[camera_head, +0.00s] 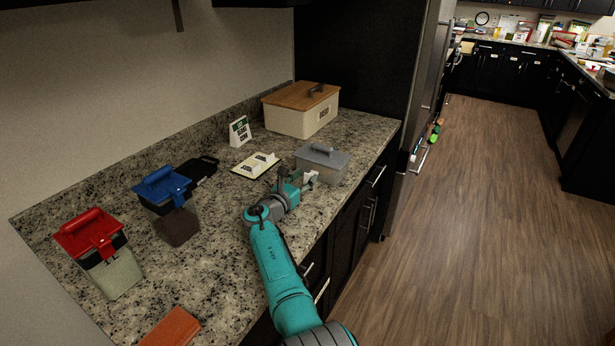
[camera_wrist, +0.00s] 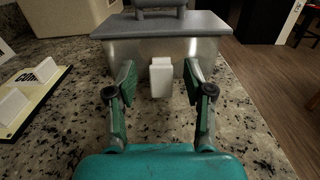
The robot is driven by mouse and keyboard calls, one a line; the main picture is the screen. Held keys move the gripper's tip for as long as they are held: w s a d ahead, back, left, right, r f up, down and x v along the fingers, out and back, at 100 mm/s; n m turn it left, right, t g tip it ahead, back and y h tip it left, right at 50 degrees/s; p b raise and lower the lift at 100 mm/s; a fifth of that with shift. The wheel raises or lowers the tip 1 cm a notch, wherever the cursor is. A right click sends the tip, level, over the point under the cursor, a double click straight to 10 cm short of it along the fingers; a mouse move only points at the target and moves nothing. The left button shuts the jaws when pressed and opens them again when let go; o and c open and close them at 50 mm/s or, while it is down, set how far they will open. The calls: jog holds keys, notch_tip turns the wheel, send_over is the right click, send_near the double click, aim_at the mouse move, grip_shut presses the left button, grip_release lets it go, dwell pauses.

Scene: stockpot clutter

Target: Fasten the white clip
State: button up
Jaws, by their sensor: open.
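A clear container with a grey lid (camera_head: 322,153) stands near the counter's front edge; its lid (camera_wrist: 215,24) fills the top of the wrist view. The white clip (camera_wrist: 161,80) is on the container's front side, below the lid rim, and appears apart from the rim. In the head view the clip is small and partly hidden by my gripper. My gripper (camera_head: 305,181) is open in front of the container. In the wrist view its two green-padded fingers (camera_wrist: 159,84) stand on either side of the clip, with a gap on each side.
A cream board with white blocks (camera_head: 256,165) lies left of the container. A wooden-lidded box (camera_head: 302,118) and a small sign (camera_head: 239,131) stand behind. Blue-lidded (camera_head: 161,189) and red-lidded (camera_head: 92,240) containers stand at left, with an orange block (camera_head: 171,328) in front.

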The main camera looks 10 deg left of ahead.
aim_at(307, 179)
grip_shut()
jog(key=shift+r, duration=0.1)
jog(key=shift+w+d+r+g+y, duration=0.15)
jog(key=shift+r+g+y, duration=0.3)
jog(key=shift+g, duration=0.45)
jog(key=shift+w+r+g+y, duration=0.25)
jog(key=shift+r+g, duration=0.4)
jog(key=shift+g, duration=0.25)
jog(key=shift+w+d+r+g+y, duration=0.1)
jog(key=shift+w+r+g+y, duration=0.15)
jog(key=shift+g, duration=0.35)
jog(key=shift+w+d+r+g+y, duration=0.15)
jog(key=shift+r+g, duration=0.15)
jog(key=shift+g, duration=0.3)
jog(key=shift+w+r+g, duration=0.15)
jog(key=shift+g, duration=0.45)
jog(key=shift+w+d+r+g+y, duration=0.2)
jog(key=shift+w+g+y, duration=0.15)
jog(key=shift+g, duration=0.25)
grip_release()
